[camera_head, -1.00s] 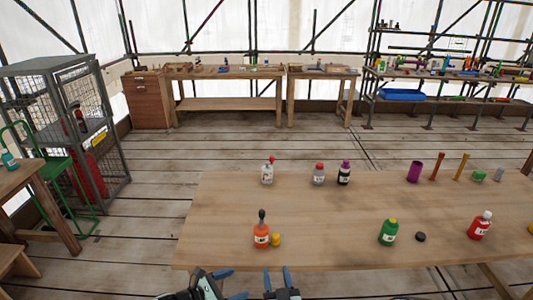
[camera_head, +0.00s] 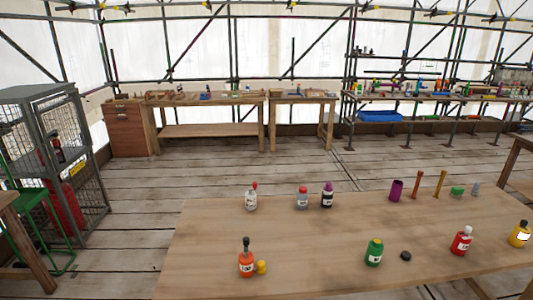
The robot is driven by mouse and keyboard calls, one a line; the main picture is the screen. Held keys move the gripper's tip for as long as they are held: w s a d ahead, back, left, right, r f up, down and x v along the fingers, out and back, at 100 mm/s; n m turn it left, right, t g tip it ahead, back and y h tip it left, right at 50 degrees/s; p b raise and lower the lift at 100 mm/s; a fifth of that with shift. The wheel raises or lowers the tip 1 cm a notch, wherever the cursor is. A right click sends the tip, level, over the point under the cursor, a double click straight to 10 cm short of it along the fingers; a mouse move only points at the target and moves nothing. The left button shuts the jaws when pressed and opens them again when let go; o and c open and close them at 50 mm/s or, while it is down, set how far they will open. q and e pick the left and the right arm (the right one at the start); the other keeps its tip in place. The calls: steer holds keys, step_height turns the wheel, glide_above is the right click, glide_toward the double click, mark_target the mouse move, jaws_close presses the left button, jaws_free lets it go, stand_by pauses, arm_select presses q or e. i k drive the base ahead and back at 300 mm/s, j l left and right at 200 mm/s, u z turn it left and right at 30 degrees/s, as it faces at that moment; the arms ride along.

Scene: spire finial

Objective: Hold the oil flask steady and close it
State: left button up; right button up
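Several small bottles stand upright on the near wooden table (camera_head: 320,232); their labels are too small to read, so I cannot tell which is the oil flask. An orange bottle (camera_head: 246,265) has a dark stem-like piece at its top, and a small yellow cap-like piece (camera_head: 261,267) sits beside it. A green bottle (camera_head: 374,254) has a yellowish top, with a black round cap (camera_head: 405,256) lying to its right. A red bottle (camera_head: 461,242) with a pale top and a yellow bottle (camera_head: 520,235) stand further right. Neither of my grippers is in view.
At the table's back stand a white bottle (camera_head: 251,198), a grey bottle with red top (camera_head: 302,199) and a dark bottle with purple top (camera_head: 327,197). A purple cylinder (camera_head: 396,190) and upright sticks are right of them. The table's middle is clear. A wire cage (camera_head: 60,150) stands left.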

mark_target(375, 248)
steer(key=z, duration=1.4)
steer(key=i+l+z, duration=0.1)
steer(key=i, duration=0.5)
steer(key=i+l+z, duration=0.15)
steer(key=i, duration=0.45)
